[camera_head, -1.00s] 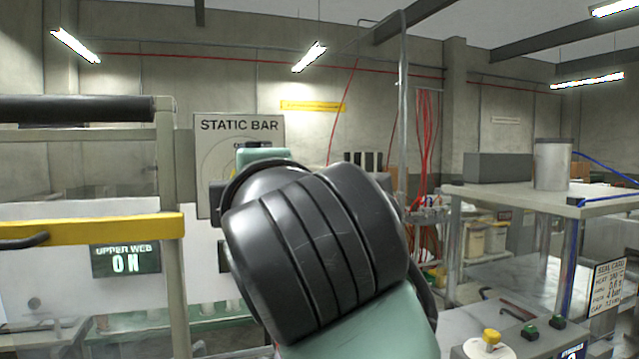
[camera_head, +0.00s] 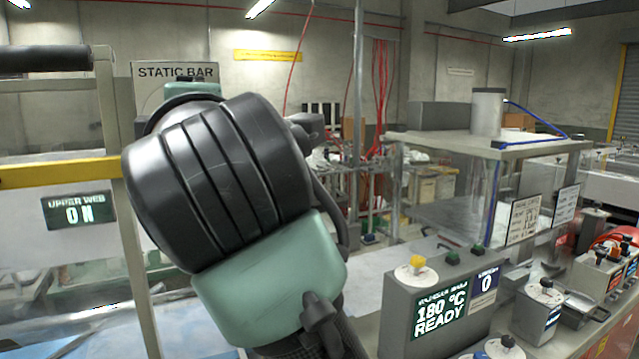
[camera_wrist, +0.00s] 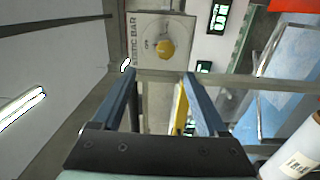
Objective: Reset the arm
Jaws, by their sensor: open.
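My arm (camera_head: 228,170), with a ribbed black joint and pale green links, is raised and bent in front of the head camera. My gripper (camera_wrist: 159,78) shows in the wrist view with its two blue-grey fingers apart and nothing between them. Beyond the fingers is the STATIC BAR sign (camera_wrist: 162,42) with a yellow knob, which appears turned sideways. In the head view my gripper cannot be made out; the arm joint covers the lower part of the STATIC BAR sign (camera_head: 175,72).
A yellow rail (camera_head: 60,173) and UPPER WEB ON display (camera_head: 79,210) stand at left. A grey control box (camera_head: 400,300) reading 180 °C READY stands close at lower right. A guarded bench (camera_head: 480,147) stands behind it. A white roll (camera_wrist: 298,150) shows in the wrist view.

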